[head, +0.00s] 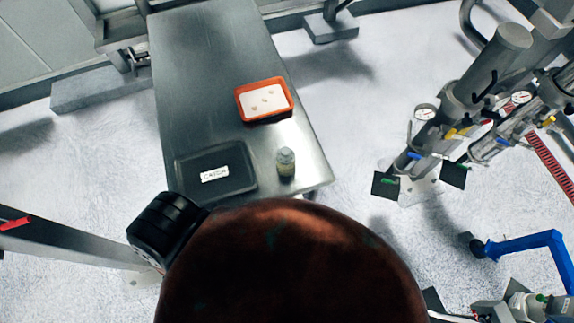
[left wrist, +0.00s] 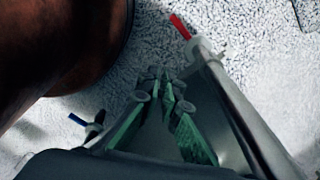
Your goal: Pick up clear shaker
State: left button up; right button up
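Neither gripper shows in the head view. In the left wrist view my left gripper (left wrist: 170,92) points over the speckled floor, away from the table. Its green-padded fingers look close together with nothing seen between them. Whether they are fully shut is unclear. My right gripper is not in view.
A dark tray (head: 245,181) with a white label lies on the table's near end. An orange tray (head: 287,84) with a white inside and small bits sits behind. Piped equipment (head: 470,85) stands right of the table. A large brown rounded form blocks the bottom centre.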

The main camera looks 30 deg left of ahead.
aim_at(283, 170)
jog(key=z, duration=0.5)
jog(key=k, duration=0.85)
jog(key=u, duration=0.95)
jog(key=i, duration=0.5)
jog(key=u, duration=0.1)
